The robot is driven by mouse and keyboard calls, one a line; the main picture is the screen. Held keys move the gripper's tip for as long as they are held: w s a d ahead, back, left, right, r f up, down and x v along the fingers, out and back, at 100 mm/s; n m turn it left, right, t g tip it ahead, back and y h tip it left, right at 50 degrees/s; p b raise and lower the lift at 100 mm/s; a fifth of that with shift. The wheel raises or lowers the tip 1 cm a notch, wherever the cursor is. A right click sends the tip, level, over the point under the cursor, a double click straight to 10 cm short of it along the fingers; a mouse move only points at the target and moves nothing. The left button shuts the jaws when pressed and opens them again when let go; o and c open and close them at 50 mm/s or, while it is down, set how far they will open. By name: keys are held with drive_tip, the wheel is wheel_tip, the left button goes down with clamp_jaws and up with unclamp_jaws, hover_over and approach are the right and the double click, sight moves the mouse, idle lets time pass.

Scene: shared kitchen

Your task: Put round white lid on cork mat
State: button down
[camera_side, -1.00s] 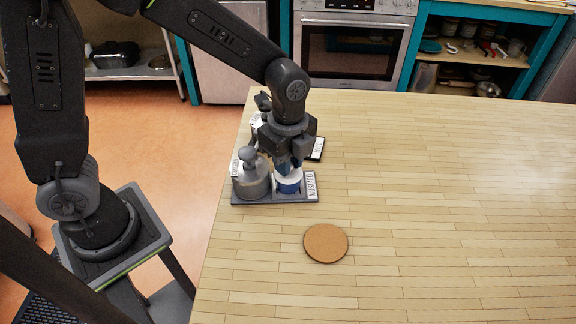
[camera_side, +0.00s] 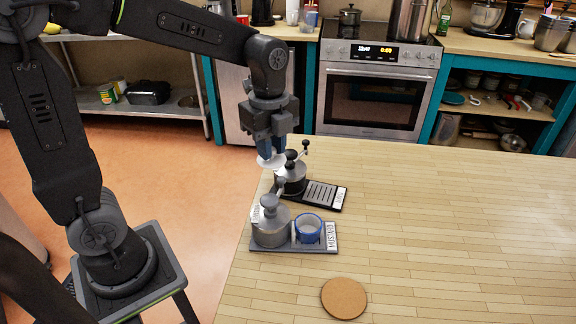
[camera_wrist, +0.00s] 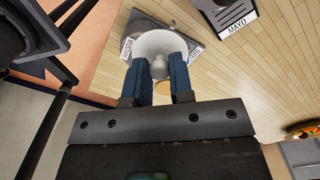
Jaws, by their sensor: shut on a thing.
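My gripper (camera_side: 272,150) is shut on the round white lid (camera_side: 270,162), held in the air above the counter's left edge, in front of the oven side. In the wrist view the lid (camera_wrist: 158,41) shows its wide white disc, and its knob sits between my blue fingertips (camera_wrist: 161,72). The round brown cork mat (camera_side: 344,298) lies flat and bare on the counter, nearer the camera and to the right. In the wrist view a tan patch between my fingers looks like part of the mat.
A grey tray labelled mustard (camera_side: 328,245) holds a lidded metal pot (camera_side: 270,226) and an open blue-and-white jar (camera_side: 307,229). Behind it is a dark tray labelled mayo (camera_side: 325,195) with another metal pot (camera_side: 290,178). The counter to the right is clear.

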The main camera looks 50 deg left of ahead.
drive_tip(key=shift+s+a+r, duration=0.1)
drive_tip(key=shift+a+r, duration=0.25)
drive_tip(key=shift+a, duration=0.2)
drive_tip(key=d+f+m, duration=0.3)
drive_tip(key=d+m, duration=0.2)
drive_tip(key=d, duration=1)
hover_over(344, 297)
drive_tip(key=shift+m, duration=0.3)
wheel_tip(344, 297, down, 7)
drive_tip(key=shift+a, duration=0.1)
drive_tip(key=shift+f, duration=2.05)
drive_tip(key=shift+f, duration=0.15)
drive_tip(key=c, duration=1)
unclamp_jaws()
